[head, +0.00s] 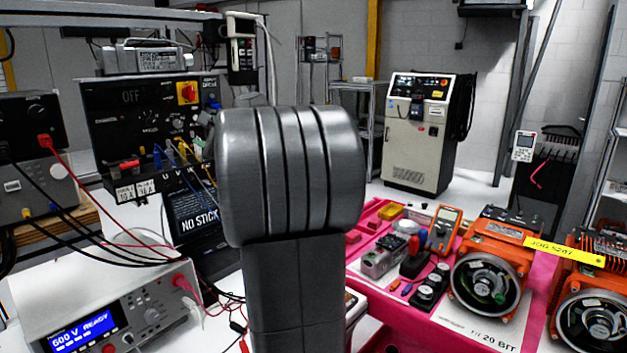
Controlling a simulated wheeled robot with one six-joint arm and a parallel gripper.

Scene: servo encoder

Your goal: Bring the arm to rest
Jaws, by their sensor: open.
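A large dark grey link of my arm (293,220) stands upright in the middle of the head view, close to the camera. Its rounded, ribbed top is at about mid-height in the picture. My gripper does not show in this view, so I see neither its jaws nor anything near them. The arm hides the middle of the bench behind it.
Left are a tester reading "600 V READY" (83,329), a black panel (150,125) and loose cables. Right, a pink mat (395,325) holds an orange meter (444,229), small parts and orange motors (497,275). A beige cabinet (415,150) stands behind.

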